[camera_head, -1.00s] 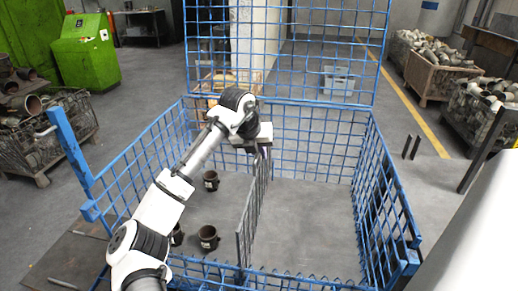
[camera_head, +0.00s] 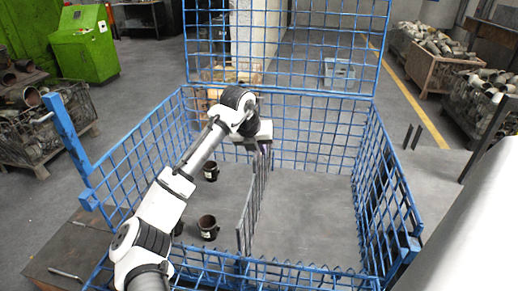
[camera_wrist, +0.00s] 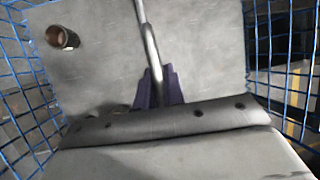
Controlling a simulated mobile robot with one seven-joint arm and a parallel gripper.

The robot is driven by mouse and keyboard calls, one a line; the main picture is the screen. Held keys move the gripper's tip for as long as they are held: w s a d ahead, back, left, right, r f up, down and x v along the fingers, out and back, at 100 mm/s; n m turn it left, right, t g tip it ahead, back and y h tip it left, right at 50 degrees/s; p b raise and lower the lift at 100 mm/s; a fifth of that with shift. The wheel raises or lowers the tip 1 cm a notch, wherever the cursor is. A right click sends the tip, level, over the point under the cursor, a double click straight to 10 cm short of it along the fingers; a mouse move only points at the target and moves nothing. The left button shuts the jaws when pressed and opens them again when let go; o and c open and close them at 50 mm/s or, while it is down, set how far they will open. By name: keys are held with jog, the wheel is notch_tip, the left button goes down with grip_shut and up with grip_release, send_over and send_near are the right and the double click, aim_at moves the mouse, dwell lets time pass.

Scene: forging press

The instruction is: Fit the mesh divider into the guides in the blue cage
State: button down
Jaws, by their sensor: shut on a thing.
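The grey mesh divider (camera_head: 254,205) stands upright inside the blue cage (camera_head: 303,94), running from front to back near its middle. Its front edge is close to the cage's front wall; I cannot tell whether it sits in the guides. My gripper (camera_wrist: 158,88) is shut on the divider's top rod, near its far end. In the head view my gripper's fingers (camera_head: 264,147) are small and partly hidden by the wrist. The wrist view shows the divider's rod (camera_wrist: 147,40) edge-on between the purple fingers.
Dark cups (camera_head: 208,228) stand on the cage floor left of the divider; one also shows in the wrist view (camera_wrist: 62,38). The floor right of the divider (camera_head: 310,215) is clear. The raised mesh panel (camera_head: 340,60) stands at the back.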

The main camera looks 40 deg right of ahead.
jog(key=shift+r, duration=0.1)
jog(key=c, duration=0.9)
grip_release()
jog(key=shift+r+p, duration=3.05)
jog(key=shift+r, duration=0.4)
